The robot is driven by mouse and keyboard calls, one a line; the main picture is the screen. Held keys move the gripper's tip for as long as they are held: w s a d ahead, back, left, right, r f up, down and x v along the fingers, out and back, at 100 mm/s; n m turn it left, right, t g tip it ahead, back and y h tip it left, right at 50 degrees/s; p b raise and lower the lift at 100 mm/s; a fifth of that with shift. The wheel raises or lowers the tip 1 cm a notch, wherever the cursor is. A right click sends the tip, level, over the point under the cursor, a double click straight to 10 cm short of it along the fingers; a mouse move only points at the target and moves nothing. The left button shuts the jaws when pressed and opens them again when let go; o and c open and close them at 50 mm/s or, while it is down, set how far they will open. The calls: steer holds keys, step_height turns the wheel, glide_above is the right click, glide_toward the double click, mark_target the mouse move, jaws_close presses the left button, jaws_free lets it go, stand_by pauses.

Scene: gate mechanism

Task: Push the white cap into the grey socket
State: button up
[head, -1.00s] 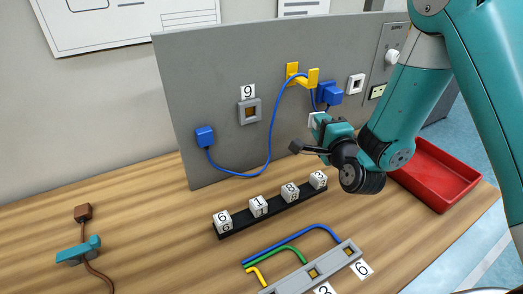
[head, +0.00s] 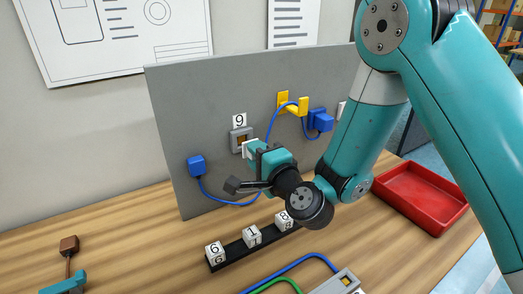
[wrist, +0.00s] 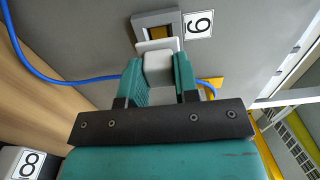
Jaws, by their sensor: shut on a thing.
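The grey socket (head: 238,136) is a square frame with a brownish-gold centre on the upright grey panel, under a label 9. It also shows at the top of the wrist view (wrist: 160,20). My gripper (head: 252,148) is just in front of the socket, pointing at the panel. In the wrist view, my gripper (wrist: 158,75) is shut on the white cap (wrist: 158,64), its two teal fingers on either side. The cap's wide front plate overlaps the socket's lower edge in that view. Whether it touches the socket I cannot tell.
A blue cable runs from a blue plug (head: 197,165) behind my gripper to yellow hooks (head: 292,104) and a blue block (head: 320,121). Numbered cubes stand on a black rail (head: 232,254) below. A red tray (head: 420,195) is at the right.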

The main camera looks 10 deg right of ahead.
steer(key=shift+p+x, duration=0.7)
steer(key=shift+x, duration=0.05)
steer(key=shift+w+a+p, duration=0.1)
steer(key=shift+w+p, duration=0.1)
steer(key=shift+p, duration=0.1)
steer(key=shift+s+f, duration=0.1)
stand_by(0.8)
steer(key=shift+p+x, duration=0.85)
steer(key=shift+p, duration=0.4)
stand_by(0.5)
stand_by(0.7)
steer(key=o, duration=1)
steer(key=shift+o, duration=0.2)
